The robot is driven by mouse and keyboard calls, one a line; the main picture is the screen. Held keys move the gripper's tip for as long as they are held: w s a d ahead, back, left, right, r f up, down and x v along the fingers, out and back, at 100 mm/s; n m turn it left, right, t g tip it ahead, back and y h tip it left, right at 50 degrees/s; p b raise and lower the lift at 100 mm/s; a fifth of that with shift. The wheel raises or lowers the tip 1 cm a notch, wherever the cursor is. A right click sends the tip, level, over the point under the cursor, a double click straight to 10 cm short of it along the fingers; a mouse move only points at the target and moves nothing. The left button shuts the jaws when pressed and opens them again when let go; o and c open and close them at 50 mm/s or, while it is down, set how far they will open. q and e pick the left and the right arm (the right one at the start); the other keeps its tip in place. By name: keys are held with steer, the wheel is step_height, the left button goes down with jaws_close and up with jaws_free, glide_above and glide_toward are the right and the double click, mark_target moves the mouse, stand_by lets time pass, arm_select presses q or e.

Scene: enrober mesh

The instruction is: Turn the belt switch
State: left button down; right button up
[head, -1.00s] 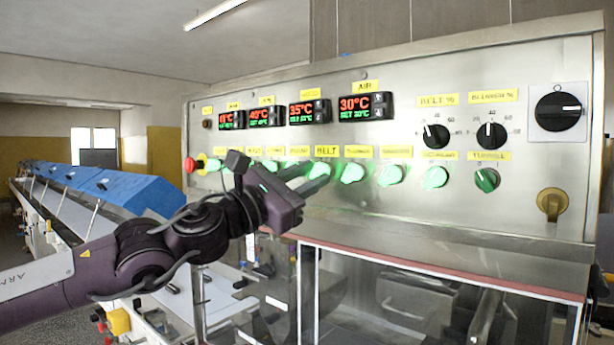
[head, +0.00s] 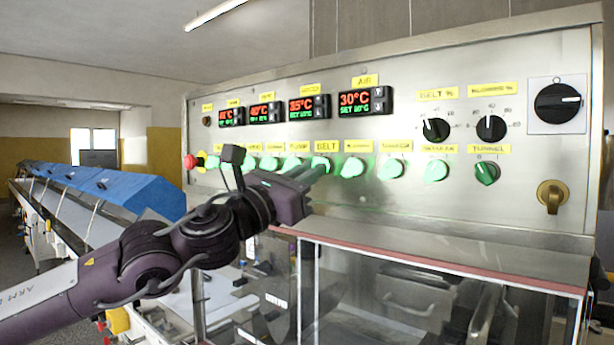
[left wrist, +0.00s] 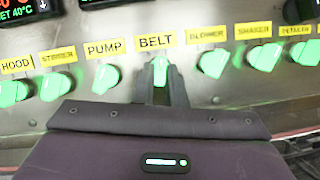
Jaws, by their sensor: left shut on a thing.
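The belt switch (left wrist: 160,70) is a glowing green knob under the yellow BELT label (left wrist: 156,41) in the left wrist view. My left gripper (left wrist: 161,80) is shut on this knob, with one finger on each side of it. In the head view my left gripper (head: 314,171) reaches the panel right below the BELT label (head: 326,146), and its fingers hide most of the knob. My right gripper does not show.
The knobs sit in a row on a steel panel (head: 400,205). The pump knob (left wrist: 105,78) is left of the belt switch and the blower knob (left wrist: 214,63) is right of it, both close by. A red emergency button (head: 190,162) is at the panel's left. A glass-sided cabinet (head: 400,285) stands below.

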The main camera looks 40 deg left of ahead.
arm_select(q)
steer(key=shift+d+r+n+g+y+p, duration=0.1)
steer(key=shift+n+y+p, duration=0.85)
steer(key=shift+n, duration=1.1)
steer(key=shift+d+f+n+g+y+p, duration=0.1)
steer(key=shift+n+y+p, duration=0.8)
steer(key=shift+n, duration=1.1)
steer(key=shift+d+r+n+g+y+p, duration=0.1)
steer(key=shift+n+y+p, duration=0.55)
steer(key=shift+n+y, duration=1)
steer(key=shift+n+h, duration=0.4)
steer(key=shift+n, duration=0.2)
steer(key=c, duration=1.5)
jaws_free()
